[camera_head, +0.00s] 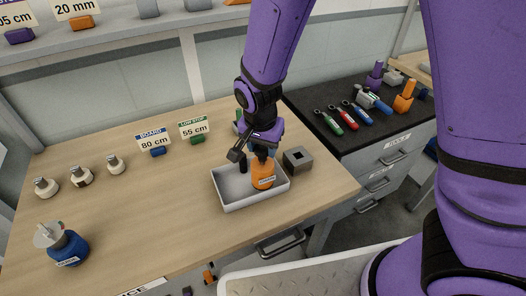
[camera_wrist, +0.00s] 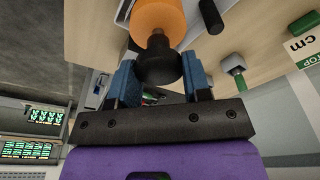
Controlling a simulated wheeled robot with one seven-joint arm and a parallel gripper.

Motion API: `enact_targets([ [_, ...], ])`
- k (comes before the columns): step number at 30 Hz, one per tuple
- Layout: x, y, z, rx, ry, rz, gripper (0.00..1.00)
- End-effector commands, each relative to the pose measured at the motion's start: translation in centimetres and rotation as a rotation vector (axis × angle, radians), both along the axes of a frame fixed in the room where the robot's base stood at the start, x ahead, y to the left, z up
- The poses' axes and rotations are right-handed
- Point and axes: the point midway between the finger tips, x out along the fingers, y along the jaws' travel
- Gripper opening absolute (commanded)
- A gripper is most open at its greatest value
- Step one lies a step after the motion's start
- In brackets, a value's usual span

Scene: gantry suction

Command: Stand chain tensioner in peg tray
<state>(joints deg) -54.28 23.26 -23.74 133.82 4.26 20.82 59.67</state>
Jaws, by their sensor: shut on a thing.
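An orange round-bodied piece (camera_head: 263,175) with a black neck and a small white label, seemingly the chain tensioner, stands upright in or just over the white tray (camera_head: 233,203). The label is too small to read. My gripper (camera_head: 262,154) comes down from above and is shut on the black neck. In the wrist view the blue fingers of my gripper (camera_wrist: 157,70) flank that neck, with the orange body (camera_wrist: 158,18) beyond. A black peg (camera_head: 243,164) rises in the tray beside the orange piece. I cannot tell whether the piece touches the tray floor.
A grey block with a square hole (camera_head: 298,159) stands right of the tray. A green piece (camera_head: 238,124) is partly hidden behind my arm. A blue container (camera_head: 65,246) and several small jars (camera_head: 80,176) are at left. A dark cabinet (camera_head: 345,145) holds tools. The table's middle is clear.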

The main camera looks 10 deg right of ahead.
Motion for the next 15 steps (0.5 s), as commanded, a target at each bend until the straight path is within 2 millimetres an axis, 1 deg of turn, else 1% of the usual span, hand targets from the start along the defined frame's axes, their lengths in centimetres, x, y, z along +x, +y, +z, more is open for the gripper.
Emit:
enact_targets([
  [3,0.0,-0.1,-1.4,-0.002,0.002,-0.001,0.00],
  [6,0.0,-0.1,-2.1,0.000,0.001,0.001,0.00],
  [15,0.0,0.0,-2.3,0.000,0.000,0.000,0.00],
])
